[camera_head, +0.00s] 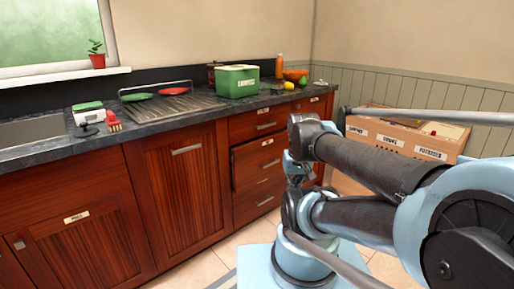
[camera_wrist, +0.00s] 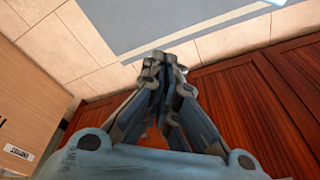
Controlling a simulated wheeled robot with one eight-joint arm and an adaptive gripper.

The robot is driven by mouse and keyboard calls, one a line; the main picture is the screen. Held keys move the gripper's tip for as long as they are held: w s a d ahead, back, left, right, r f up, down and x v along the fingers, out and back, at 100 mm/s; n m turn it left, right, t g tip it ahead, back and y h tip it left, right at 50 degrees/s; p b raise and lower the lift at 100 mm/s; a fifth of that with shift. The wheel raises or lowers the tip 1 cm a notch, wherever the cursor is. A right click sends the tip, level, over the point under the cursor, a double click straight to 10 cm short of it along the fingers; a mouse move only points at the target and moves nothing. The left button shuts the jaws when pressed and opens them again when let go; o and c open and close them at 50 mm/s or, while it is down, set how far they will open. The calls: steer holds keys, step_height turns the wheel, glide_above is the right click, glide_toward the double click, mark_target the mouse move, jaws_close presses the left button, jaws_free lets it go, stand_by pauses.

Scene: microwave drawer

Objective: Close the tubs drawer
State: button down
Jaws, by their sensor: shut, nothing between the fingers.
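A stack of red-brown wooden drawers stands right of the cabinet doors in the camera_head view. Its middle drawer (camera_head: 252,170) has a dark left edge and seems to stand slightly proud of the drawer above; how far is hard to tell. The small labels are too blurred to read, so I cannot tell which drawer is the tubs drawer. My gripper (camera_wrist: 164,62) is shut and empty in the camera_wrist view, over floor tiles beside red-brown wooden fronts. In the camera_head view my arm is just right of the drawers and hides part of that area.
A wooden crate box (camera_head: 413,137) with labelled compartments stands at the right wall. The countertop (camera_head: 150,112) holds a green container (camera_head: 237,82), an orange bottle (camera_head: 279,67) and a red brush (camera_head: 113,121). A grey-blue mat (camera_wrist: 180,22) lies on the tiled floor.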

steer(key=w+a+r+m+t+y, duration=0.1)
steer(key=w+a+r+m+y, duration=0.1)
steer(key=w+m, duration=0.7)
steer(key=w+a+r+m+t+y, duration=0.1)
steer(key=w+r+m, duration=0.3)
steer(key=w, duration=0.8)
steer(key=m+t+y, duration=0.2)
steer(key=m+t, duration=0.1)
steer(key=m, duration=1.2)
glide_toward(253, 149)
step_height(253, 149, down, 3)
steer(key=w+a, duration=0.1)
steer(key=shift+w+a+f, duration=0.1)
steer(key=shift+w+a, duration=0.45)
steer(key=shift+w, duration=0.25)
